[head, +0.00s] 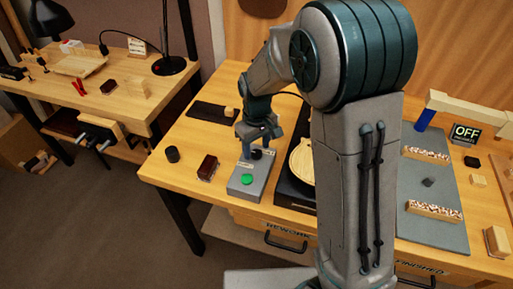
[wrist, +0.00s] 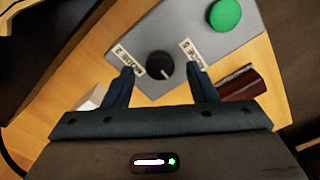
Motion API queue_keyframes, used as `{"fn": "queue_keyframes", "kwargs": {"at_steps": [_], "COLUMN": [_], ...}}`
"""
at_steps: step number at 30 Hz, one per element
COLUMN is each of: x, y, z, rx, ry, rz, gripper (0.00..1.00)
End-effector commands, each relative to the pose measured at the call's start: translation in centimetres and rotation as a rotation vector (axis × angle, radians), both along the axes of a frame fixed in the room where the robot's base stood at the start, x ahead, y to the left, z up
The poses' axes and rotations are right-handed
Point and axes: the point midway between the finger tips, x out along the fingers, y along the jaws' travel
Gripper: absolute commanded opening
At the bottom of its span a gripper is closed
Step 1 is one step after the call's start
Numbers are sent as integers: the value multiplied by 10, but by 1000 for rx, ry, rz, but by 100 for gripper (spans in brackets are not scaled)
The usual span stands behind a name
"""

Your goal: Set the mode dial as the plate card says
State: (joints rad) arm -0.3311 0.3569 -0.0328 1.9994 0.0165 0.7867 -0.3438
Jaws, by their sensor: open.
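The mode dial (wrist: 159,64) is a round black knob with a white pointer line, on a grey control box (head: 242,190). In the wrist view its pointer line is toward the knob's lower right. A printed label (wrist: 129,56) and a second label (wrist: 192,53) flank it; their small text is hard to read. My gripper (wrist: 160,82) is open, with one finger on each side of the dial and no clear contact. In the head view my gripper (head: 258,138) is just above the box. I cannot tell which card is the plate card; none is legible as such.
A green button (head: 247,180) sits on the box. A pale wooden plate (head: 302,160) on a black base stands close right. An OFF sign (head: 466,133) stands far right.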

Motion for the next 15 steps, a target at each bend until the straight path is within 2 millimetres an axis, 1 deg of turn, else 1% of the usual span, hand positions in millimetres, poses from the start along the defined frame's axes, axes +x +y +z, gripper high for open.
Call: {"fn": "queue_keyframes", "kwargs": {"at_steps": [1, 5, 14, 15], "x": [0, 0, 0, 0], "y": [0, 0, 0, 0], "z": [-6, -14, -16, -16], "rx": [-1, 0, 0, 0], "ry": [1, -1, -1, -1], "rz": [0, 0, 0, 0], "gripper": [52, 52, 52, 44]}}
